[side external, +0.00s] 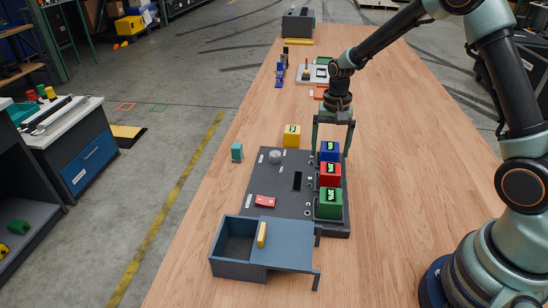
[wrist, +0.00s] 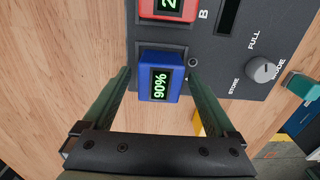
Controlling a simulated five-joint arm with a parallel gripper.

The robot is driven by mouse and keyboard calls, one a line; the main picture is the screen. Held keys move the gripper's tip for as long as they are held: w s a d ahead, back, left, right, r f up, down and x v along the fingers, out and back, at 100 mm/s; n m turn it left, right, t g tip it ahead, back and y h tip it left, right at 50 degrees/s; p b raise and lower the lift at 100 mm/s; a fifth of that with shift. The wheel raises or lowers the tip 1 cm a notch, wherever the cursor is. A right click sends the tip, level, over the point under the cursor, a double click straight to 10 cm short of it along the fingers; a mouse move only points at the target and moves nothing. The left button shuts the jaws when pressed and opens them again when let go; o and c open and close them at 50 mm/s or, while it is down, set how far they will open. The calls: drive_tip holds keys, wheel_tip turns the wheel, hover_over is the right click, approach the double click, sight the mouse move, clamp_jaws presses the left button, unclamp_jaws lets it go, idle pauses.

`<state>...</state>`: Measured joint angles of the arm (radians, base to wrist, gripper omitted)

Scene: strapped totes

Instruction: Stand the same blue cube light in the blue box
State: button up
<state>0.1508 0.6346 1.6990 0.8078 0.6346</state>
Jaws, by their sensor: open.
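The blue cube light (side external: 330,149) sits upright at the far end of a row of three on the dark panel (side external: 278,182). In the wrist view the blue cube light (wrist: 159,76) reads "90%" and sits in the bay near the letter A. My gripper (side external: 332,151) is open, pointing down, with one finger on each side of the blue cube. In the wrist view my gripper (wrist: 158,70) shows gaps beside the cube. The blue-grey box (side external: 236,268) stands at the panel's near end. Its left part is open and looks empty; a lid (side external: 285,257) with a yellow handle covers the right.
Red (side external: 330,174) and green (side external: 330,203) cube lights stand nearer in the row. A yellow cube (side external: 292,137) and a teal block (side external: 237,152) stand beyond and left of the panel. The panel bears a knob (side external: 275,157) and a red piece (side external: 265,201). The table's right side is clear.

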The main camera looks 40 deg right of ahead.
sight(329, 147)
drive_tip(key=shift+r, duration=0.1)
wheel_tip(329, 147, up, 12)
drive_tip(key=s+a+r+n+t, duration=0.2)
drive_tip(key=s+a+r+n, duration=0.1)
drive_tip(key=s, duration=0.5)
drive_tip(key=s+a+r+n+t, duration=0.3)
drive_tip(key=s+r+n, duration=0.1)
drive_tip(key=s+n, duration=0.2)
drive_tip(key=shift+s+a+r+t, duration=0.25)
drive_tip(key=shift+s+a+t, duration=0.1)
drive_tip(key=shift+s, duration=0.5)
drive_tip(key=shift+o, duration=0.4)
